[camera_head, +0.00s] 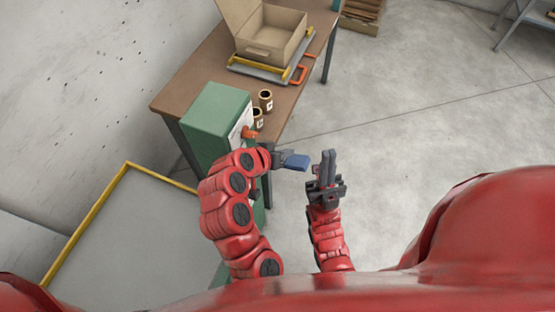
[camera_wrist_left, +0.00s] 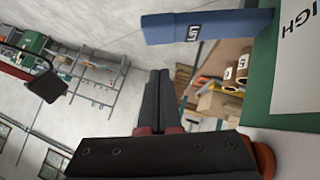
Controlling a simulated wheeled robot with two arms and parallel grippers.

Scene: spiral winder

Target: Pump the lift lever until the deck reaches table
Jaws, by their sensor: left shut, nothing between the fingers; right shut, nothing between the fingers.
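The blue lift lever (camera_head: 296,162) sticks out to the right of the green cabinet. It shows large in the left wrist view (camera_wrist_left: 205,27), with a "LIFT" label. My left gripper (camera_head: 280,157) is shut and empty close to the lever; its dark fingers (camera_wrist_left: 157,85) point toward it in the wrist view, with a gap visible between them there. My right gripper (camera_head: 327,160) is shut and empty just right of the lever, fingers pointing up the picture. A grey deck with a yellow rim (camera_head: 92,212) lies at lower left, apparently lower than the brown table (camera_head: 195,75).
The green cabinet (camera_head: 212,118) stands at the table's near end, with an orange knob (camera_head: 250,132) on its side. The floor to the right is clear.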

